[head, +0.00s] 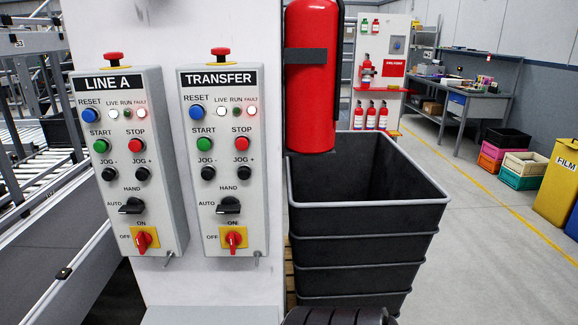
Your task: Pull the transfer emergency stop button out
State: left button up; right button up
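The transfer emergency stop button (220,52) is a red mushroom cap on top of the grey TRANSFER control box (258,185). I cannot tell from here whether it is pushed in or out. On the box front, the white LIVE lamp (222,112) and the red FAULT lamp (252,112) look lit. A similar red emergency stop button (113,57) sits on top of the LINE A box (172,190) to the left. Nothing touches either red cap.
Both boxes hang on a pale column (240,20). A red fire extinguisher (310,90) hangs just right of the TRANSFER box, above stacked dark bins (365,250). A conveyor (40,250) runs at the left. The space above the TRANSFER button is clear.

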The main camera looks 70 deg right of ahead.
aim_at(222, 53)
jog(key=z, duration=1.95)
jog(key=k+l, duration=0.1)
jog(key=l+u, duration=0.05)
jog(key=l, duration=0.05)
